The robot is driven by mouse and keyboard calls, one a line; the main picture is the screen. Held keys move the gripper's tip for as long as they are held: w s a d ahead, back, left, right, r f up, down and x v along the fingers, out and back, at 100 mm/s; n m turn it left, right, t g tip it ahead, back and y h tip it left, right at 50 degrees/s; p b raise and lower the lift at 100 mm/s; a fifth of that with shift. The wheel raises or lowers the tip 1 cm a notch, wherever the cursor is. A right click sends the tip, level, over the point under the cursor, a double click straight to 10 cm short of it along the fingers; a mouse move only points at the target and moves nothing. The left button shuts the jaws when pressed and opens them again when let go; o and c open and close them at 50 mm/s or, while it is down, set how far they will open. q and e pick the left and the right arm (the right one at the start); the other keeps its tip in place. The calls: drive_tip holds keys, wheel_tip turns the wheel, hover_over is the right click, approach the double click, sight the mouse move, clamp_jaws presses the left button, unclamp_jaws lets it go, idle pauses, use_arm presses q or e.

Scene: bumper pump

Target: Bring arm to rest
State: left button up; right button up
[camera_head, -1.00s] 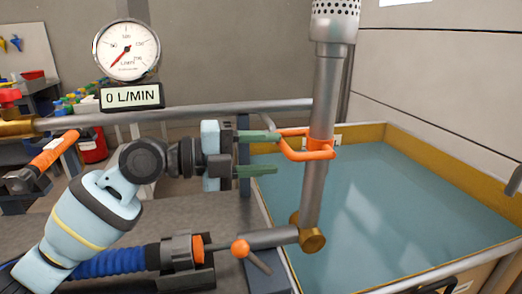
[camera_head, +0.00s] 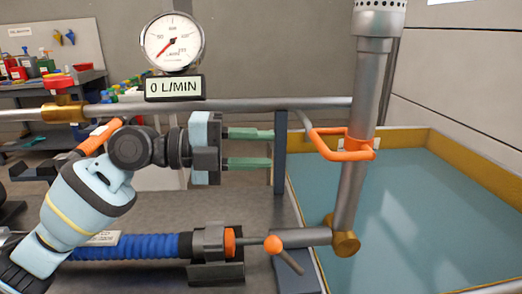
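My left gripper (camera_head: 268,148) is in the middle of the head view, with its green fingers pointing right. The fingers are apart, with nothing between them. The orange handle (camera_head: 345,154) on the grey upright pipe (camera_head: 352,190) is to the right of the fingertips, with a clear gap. The pipe stands nearly upright, leaning slightly right, with a perforated end at the top. My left arm (camera_head: 85,205) comes in from the lower left. My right gripper is not in view.
A blue hose (camera_head: 130,246) runs to a coupling by an orange-knobbed lever (camera_head: 275,245). A water-filled tank with a yellow rim (camera_head: 470,165) is at right. A horizontal rail (camera_head: 260,104) runs behind my gripper. The gauge (camera_head: 172,42) stands above a 0 L/MIN display (camera_head: 174,87).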

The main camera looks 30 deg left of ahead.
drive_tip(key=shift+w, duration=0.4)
